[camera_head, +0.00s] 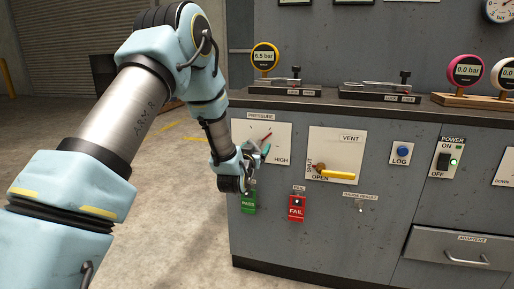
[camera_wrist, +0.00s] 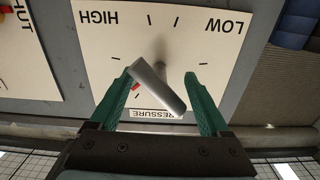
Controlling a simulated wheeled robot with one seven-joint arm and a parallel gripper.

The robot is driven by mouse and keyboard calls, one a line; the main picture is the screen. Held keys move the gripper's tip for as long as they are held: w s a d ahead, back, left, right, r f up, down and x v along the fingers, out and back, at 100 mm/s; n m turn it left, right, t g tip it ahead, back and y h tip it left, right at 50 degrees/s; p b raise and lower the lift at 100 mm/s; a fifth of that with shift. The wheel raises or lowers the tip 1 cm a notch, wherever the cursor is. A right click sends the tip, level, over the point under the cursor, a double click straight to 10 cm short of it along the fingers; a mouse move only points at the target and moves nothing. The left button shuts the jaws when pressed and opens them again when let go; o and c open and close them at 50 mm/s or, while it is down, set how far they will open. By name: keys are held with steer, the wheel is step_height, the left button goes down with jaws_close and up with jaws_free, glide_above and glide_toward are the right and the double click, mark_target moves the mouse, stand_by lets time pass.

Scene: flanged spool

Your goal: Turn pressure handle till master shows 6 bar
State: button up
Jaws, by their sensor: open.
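The pressure panel (camera_head: 280,138) is a white plate on the grey console front; its labels appear upside down in the wrist view. The pressure handle (camera_wrist: 160,88) is a grey lever slanting across the plate, with HIGH and LOW at its two sides. My gripper (camera_wrist: 159,78) is open, its teal fingers on either side of the handle. I cannot tell whether either finger touches it. In the head view my gripper (camera_head: 264,152) is at the panel's lower left and hides most of the handle. A yellow-ringed gauge (camera_head: 264,57) on the console top reads 6.5 bar.
Right of the pressure panel is the vent plate with a yellow vent lever (camera_head: 338,175). A blue LOG button (camera_head: 402,152) and a power switch (camera_head: 443,161) are farther right. A pink-ringed gauge (camera_head: 467,71) reads 0.0 bar. Green PASS and red FAIL tags (camera_head: 296,209) hang below.

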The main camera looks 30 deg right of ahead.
steer(key=shift+w+d, duration=0.25)
steer(key=shift+c, duration=0.2)
jaws_close()
stand_by(0.4)
